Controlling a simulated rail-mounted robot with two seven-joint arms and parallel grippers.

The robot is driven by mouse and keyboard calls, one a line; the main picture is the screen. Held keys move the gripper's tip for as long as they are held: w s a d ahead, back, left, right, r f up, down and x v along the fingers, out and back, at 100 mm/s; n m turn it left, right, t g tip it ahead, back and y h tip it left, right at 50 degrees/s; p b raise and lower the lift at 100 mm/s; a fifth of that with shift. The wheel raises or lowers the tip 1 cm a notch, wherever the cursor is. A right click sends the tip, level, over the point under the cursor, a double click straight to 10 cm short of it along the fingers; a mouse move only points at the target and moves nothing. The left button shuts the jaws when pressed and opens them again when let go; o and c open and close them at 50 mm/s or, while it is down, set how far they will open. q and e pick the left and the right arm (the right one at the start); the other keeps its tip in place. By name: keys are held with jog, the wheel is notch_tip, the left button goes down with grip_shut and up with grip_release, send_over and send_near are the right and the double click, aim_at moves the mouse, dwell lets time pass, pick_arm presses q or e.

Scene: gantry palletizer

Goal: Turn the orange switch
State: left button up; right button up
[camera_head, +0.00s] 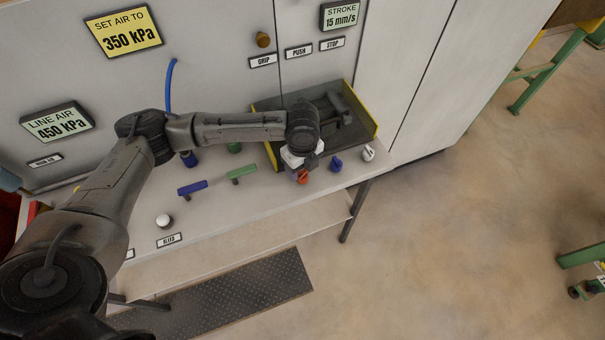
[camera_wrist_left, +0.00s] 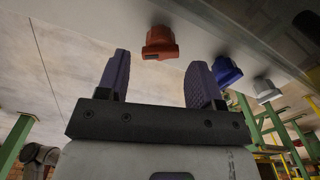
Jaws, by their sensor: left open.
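The orange switch (camera_head: 303,176) sits on the bench panel, partly hidden by my left gripper (camera_head: 302,166) in the head view. In the left wrist view the orange switch (camera_wrist_left: 160,42) is a stubby knob just beyond my left gripper's fingertips (camera_wrist_left: 160,60). It lies in line with the gap between the two fingers. The fingers are apart with nothing between them, and I see no contact with the switch. My right gripper is not in view.
A blue knob (camera_head: 336,164) and a white knob (camera_head: 368,153) stand just right of the orange switch. Blue (camera_head: 193,188) and green (camera_head: 241,173) T-handles and a white ball knob (camera_head: 163,220) are to the left. A yellow-edged tray (camera_head: 364,116) lies behind. Open floor is at right.

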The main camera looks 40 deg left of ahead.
aim_at(302, 175)
pick_arm(q)
jog(key=shift+f, duration=2)
